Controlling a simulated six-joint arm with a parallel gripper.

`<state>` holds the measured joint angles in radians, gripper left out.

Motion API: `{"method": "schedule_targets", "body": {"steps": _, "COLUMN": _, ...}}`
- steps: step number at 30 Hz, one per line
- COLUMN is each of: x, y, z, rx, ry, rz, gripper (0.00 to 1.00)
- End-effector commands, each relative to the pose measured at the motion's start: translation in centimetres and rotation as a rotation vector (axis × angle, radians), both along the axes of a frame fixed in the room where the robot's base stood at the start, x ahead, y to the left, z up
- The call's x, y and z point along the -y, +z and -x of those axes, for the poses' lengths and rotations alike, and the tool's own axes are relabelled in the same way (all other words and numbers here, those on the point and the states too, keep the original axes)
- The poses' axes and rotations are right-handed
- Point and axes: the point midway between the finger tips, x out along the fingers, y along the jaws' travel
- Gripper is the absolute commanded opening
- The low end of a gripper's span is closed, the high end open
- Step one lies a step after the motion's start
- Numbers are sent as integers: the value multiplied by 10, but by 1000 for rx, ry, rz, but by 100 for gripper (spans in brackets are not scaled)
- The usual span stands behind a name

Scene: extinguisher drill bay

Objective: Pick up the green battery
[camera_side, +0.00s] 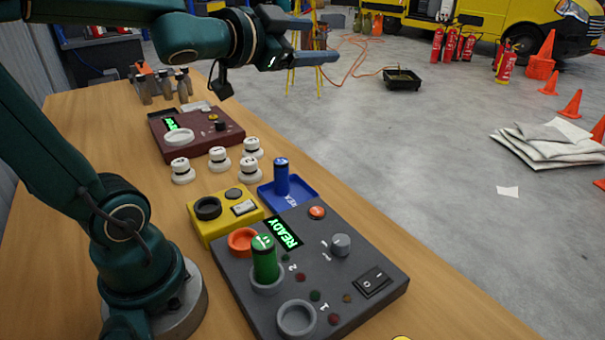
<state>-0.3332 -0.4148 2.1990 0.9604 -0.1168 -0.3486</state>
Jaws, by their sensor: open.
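The green battery (264,260) is a short upright cylinder with a light mark on its top. It stands in a grey round socket on the dark grey panel box (352,257), which shows a lit READY display. My gripper (325,40) is open and empty, high above the far part of the table, up and to the right of the battery and well apart from it. Its two jaws point right. The lower end of the battery is hidden inside the socket.
A blue battery (281,178) stands in a blue tray (311,185). A yellow box (215,228), several white knobbed pieces (220,160) and a dark red panel box (205,143) are on the wooden table (110,135). An empty grey socket (297,318) is at the panel's front.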

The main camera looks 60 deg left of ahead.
Motion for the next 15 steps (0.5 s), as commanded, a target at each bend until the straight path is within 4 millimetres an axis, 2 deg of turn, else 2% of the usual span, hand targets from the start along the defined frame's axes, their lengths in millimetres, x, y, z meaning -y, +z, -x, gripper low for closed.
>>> {"method": "schedule_targets", "body": {"steps": 4, "x": 24, "y": -8, "z": -14, "rx": 19, "ry": -247, "rz": -95, "gripper": 77}}
{"method": "schedule_targets", "body": {"steps": 8, "x": 54, "y": -31, "z": -7, "rx": -29, "ry": -501, "rz": -114, "gripper": 77}}
{"method": "schedule_targets", "body": {"steps": 11, "x": 76, "y": -55, "z": 12, "rx": -104, "ry": -705, "rz": -82, "gripper": 77}}
{"method": "schedule_targets", "body": {"steps": 15, "x": 98, "y": -83, "z": 52, "rx": -230, "ry": -951, "rz": 14, "gripper": 77}}
